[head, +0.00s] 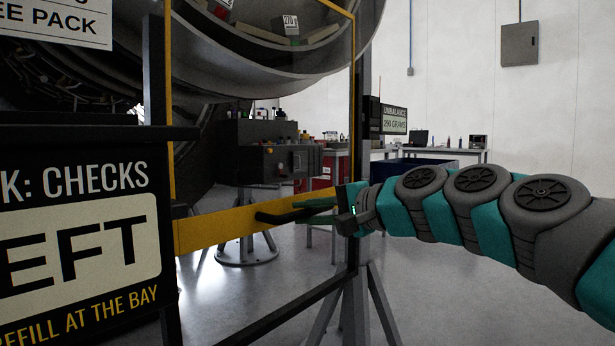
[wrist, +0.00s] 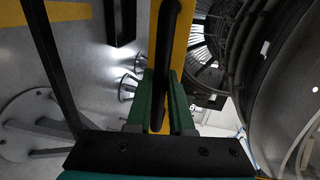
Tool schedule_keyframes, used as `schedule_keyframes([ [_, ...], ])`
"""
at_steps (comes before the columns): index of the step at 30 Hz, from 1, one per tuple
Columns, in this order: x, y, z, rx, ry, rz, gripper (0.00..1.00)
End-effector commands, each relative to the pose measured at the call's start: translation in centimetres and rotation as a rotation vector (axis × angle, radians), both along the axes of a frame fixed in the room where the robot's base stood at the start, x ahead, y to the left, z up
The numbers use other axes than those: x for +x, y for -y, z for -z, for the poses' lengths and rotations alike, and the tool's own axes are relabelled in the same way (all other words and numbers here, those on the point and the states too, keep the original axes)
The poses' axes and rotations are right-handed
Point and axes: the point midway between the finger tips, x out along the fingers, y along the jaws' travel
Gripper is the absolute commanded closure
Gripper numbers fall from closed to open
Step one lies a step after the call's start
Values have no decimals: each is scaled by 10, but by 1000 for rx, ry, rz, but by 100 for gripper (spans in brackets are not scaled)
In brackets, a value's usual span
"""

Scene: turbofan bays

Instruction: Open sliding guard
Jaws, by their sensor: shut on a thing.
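The sliding guard (head: 215,228) is a yellow frame, with its broad lower rail and thin uprights in the head view. Its yellow rail also shows in the wrist view (wrist: 181,45). A black bar handle (head: 278,216) stands off the rail near its right end. In the wrist view the handle (wrist: 167,38) runs down between the green fingers. My gripper (head: 318,208) reaches in from the right and is shut on the handle.
A turbofan casing (head: 270,60) stands behind the guard. A dark sign board (head: 80,235) fills the left front. A workbench (head: 440,152) is farther back. The floor at right is clear.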

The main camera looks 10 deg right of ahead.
Motion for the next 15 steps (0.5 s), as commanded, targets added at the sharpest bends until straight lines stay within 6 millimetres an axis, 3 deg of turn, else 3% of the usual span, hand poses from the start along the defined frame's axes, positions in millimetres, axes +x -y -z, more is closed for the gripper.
schedule_keyframes([
  [1, -1, -2, 26, 2, -6, -5, 100],
  [6, -1, -1, 75, 1, -3, -4, 100],
  [15, -1, -1, 126, -1, -2, -2, 100],
])
